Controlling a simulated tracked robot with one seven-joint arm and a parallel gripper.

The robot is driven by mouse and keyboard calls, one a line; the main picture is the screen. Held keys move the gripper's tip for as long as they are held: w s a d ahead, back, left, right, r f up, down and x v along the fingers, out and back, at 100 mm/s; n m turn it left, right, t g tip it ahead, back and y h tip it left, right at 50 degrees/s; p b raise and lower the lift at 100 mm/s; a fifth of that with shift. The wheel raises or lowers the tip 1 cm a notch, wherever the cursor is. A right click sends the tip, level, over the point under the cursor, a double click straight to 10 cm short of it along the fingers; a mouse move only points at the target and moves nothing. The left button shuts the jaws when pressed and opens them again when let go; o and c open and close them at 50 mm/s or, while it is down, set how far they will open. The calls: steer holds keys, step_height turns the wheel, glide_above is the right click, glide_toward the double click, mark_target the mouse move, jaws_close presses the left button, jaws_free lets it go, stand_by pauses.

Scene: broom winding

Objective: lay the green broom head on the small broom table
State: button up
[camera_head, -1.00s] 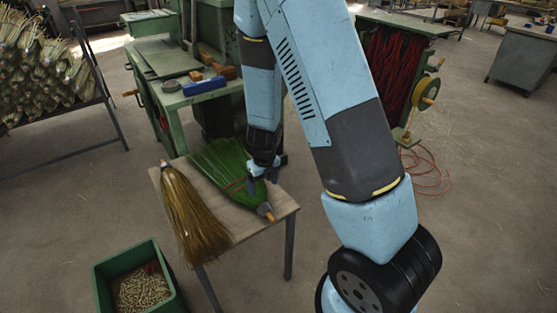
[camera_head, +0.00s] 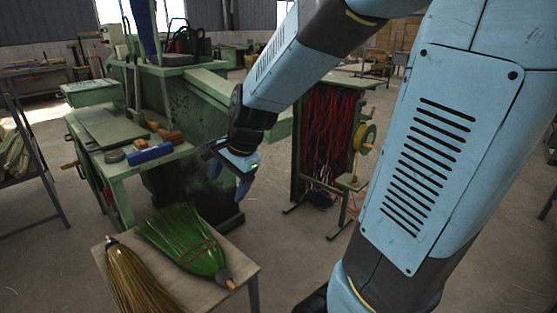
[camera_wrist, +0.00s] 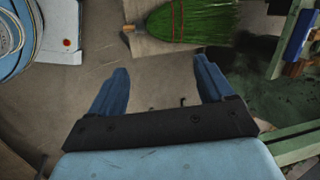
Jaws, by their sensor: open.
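The green broom head (camera_head: 184,240) lies flat on the small broom table (camera_head: 236,251), beside a tan broom head (camera_head: 137,278). Its bound end with an orange tip points to the lower right, near the table's right edge. My gripper (camera_head: 243,180) is up in the air behind and to the right of the table, apart from the broom, open and empty. In the wrist view, the two blue fingers (camera_wrist: 160,82) are spread with bare floor between them. The green broom head (camera_wrist: 192,20) shows at the top, beyond the fingertips, on the table.
A green machine with a bench (camera_head: 150,170) stands behind the table and holds a blue block (camera_head: 150,153) and wooden pieces. A rack of red cords (camera_head: 330,140) with a yellow spool (camera_head: 366,137) stands to the right. Floor between table and rack is clear.

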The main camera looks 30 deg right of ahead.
steer(key=s+d+r+n+t+h, duration=0.1)
steer(key=s+d+r+n, duration=0.2)
steer(key=s+r+n, duration=0.2)
steer(key=s+d+r+n+t+h, duration=0.1)
steer(key=s+d+r+n, duration=0.2)
steer(key=s+r+n, duration=0.2)
steer(key=s+n, duration=0.2)
steer(key=s, duration=0.2)
steer(key=shift+r+h, duration=0.35)
steer(key=shift+h, duration=0.05)
